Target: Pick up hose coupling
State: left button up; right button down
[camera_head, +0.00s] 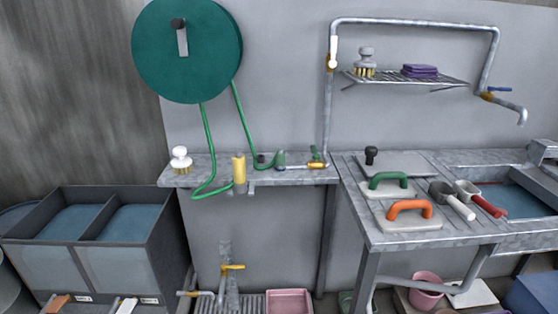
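No gripper of mine shows in the head view. A green hose (206,140) hangs in a loop from a large dark green reel (185,50) on the wall. One hose run ends near an upright yellow cylinder (239,169) at the front edge of a narrow grey shelf (215,176). The other run ends at a small grey-green fitting (281,159) on the shelf, beside a brass valve with a green handle (316,164). Either end piece could be the hose coupling; I cannot tell which. Nothing is holding them.
A white-topped brush (181,159) stands at the shelf's left end. A grey worktable (375,225) on the right holds trowels with green (388,180) and orange (409,208) handles and scoops (458,203). Water-filled bins (120,235) stand lower left. A vertical pipe (327,110) rises behind the shelf's right end.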

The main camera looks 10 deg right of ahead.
aim_at(281, 156)
jog(key=z, duration=1.45)
jog(key=i, duration=0.75)
jog(key=u, duration=1.1)
